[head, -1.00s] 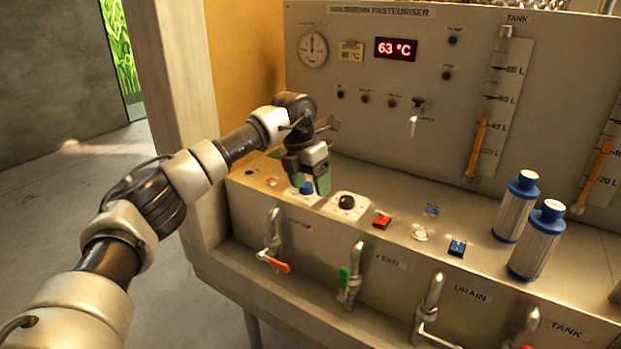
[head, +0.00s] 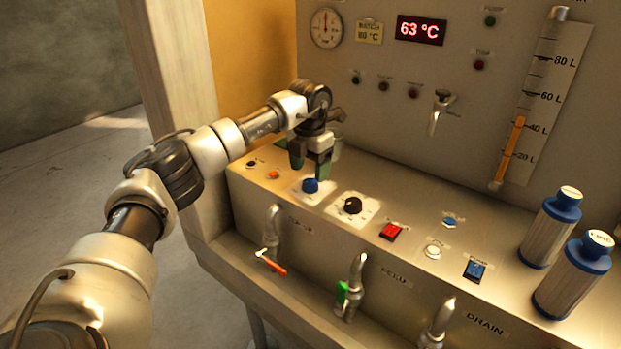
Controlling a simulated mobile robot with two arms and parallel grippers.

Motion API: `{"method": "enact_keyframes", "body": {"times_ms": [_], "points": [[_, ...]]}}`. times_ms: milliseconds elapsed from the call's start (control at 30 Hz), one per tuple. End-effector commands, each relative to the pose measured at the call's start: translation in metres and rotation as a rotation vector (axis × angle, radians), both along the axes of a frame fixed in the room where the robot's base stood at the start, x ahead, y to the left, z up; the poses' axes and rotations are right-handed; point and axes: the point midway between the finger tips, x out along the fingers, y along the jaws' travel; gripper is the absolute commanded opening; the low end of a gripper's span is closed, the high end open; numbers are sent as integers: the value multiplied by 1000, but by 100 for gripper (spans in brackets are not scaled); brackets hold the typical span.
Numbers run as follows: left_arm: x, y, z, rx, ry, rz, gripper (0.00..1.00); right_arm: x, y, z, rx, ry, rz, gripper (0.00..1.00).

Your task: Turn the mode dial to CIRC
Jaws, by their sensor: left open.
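Two round knobs sit on white plates on the panel's sloping ledge. One is a blue knob (head: 310,186); to its right is a black knob (head: 352,205) with marks around it. The lettering is too small to read, so I cannot tell which is the mode dial or where CIRC lies. My left gripper (head: 310,170) is open, with its green-tipped fingers pointing down just behind and above the blue knob. Nothing shows between its fingers, and it appears apart from the knob. My right gripper is not in view.
Right of the knobs are a red switch (head: 391,231), a white button (head: 433,251) and a blue switch (head: 475,270). Taps with an orange lever (head: 272,263) and a green lever (head: 342,292) project below the ledge.

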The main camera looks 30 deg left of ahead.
Motion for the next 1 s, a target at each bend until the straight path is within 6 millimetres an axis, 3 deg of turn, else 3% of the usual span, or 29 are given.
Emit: {"method": "enact_keyframes", "body": {"times_ms": [233,600,900,1000], "points": [[0,0,-31,-1,0,-1,67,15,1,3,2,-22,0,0],[0,-1,-37,-1,-1,-2,67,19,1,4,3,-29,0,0],[0,-1,-37,-1,-1,-2,21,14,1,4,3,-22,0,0],[0,-1,-37,-1,-1,-1,18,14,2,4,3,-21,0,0]]}}
